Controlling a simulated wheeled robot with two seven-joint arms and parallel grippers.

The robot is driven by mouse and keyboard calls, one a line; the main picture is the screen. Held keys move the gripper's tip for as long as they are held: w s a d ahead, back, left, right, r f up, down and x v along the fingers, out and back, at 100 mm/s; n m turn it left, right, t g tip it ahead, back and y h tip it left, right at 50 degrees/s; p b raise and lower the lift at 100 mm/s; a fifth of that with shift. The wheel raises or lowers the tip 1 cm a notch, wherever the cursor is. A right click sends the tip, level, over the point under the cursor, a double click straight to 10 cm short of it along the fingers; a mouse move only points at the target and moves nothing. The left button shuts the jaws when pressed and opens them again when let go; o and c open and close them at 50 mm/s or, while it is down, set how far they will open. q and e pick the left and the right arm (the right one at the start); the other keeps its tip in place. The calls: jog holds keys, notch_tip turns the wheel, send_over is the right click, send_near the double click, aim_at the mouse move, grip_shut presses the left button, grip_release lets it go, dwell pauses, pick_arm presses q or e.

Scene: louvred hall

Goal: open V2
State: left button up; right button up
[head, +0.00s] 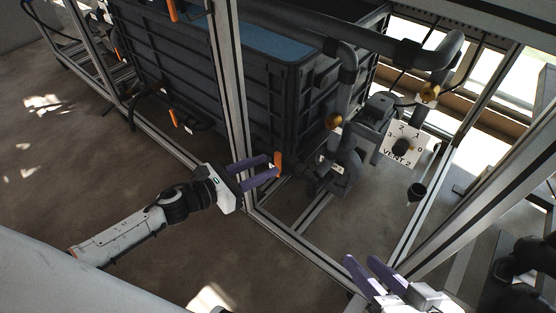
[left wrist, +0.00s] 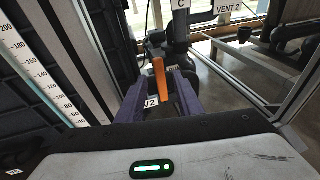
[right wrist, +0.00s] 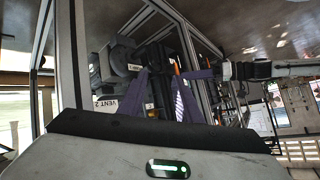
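An orange valve lever (head: 278,160) stands up on the pipework by the corner of the dark tank. It also shows in the left wrist view (left wrist: 159,74), above a white tag (left wrist: 151,104) that reads "2" with its first letter partly hidden. My left gripper (head: 271,166) is at the lever, its two purple fingers apart with the lever between their tips. Gaps seem to show beside the lever, so I see no firm grip. My right gripper (head: 362,259) is open and empty at the lower right, outside the frame, away from the lever.
A metal frame post (head: 230,100) rises just beside my left gripper. The dark ribbed tank (head: 300,90) stands behind it. A VENT 2 dial plate (head: 403,147) and grey pipes (head: 345,95) are to the right. Another orange lever (head: 174,118) is at the left. Open floor (head: 130,180) lies left.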

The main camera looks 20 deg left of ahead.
aim_at(276, 161)
pick_arm(q)
jog(key=shift+b+x, duration=0.4)
jog(key=shift+x, duration=2.15)
grip_shut()
